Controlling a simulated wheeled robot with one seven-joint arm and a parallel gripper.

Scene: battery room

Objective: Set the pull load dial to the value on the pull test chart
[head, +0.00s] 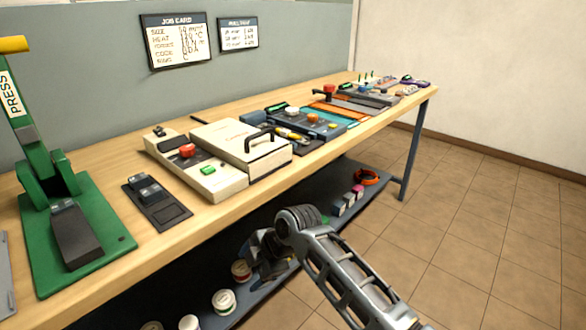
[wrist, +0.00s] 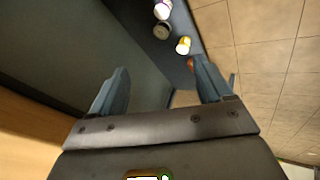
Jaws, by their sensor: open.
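The pull test chart (head: 238,33) is a small dark-framed card on the grey-green partition, right of the job card (head: 178,40); its rows are too small to read surely. I cannot pick out the pull load dial for certain among the small devices on the bench. My gripper (head: 262,262) is low in front of the bench, beside the lower shelf and partly hidden by my arm. In the wrist view my gripper (wrist: 160,88) has its two blue-grey fingers wide apart with nothing between them, away from the devices.
The wooden bench (head: 115,108) carries a green press (head: 80,245), a cream machine (head: 215,185), a blue unit (head: 318,124) and several small tools farther right. The dark lower shelf (head: 300,235) holds jars and small boxes. Tiled floor (head: 480,220) at right is clear.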

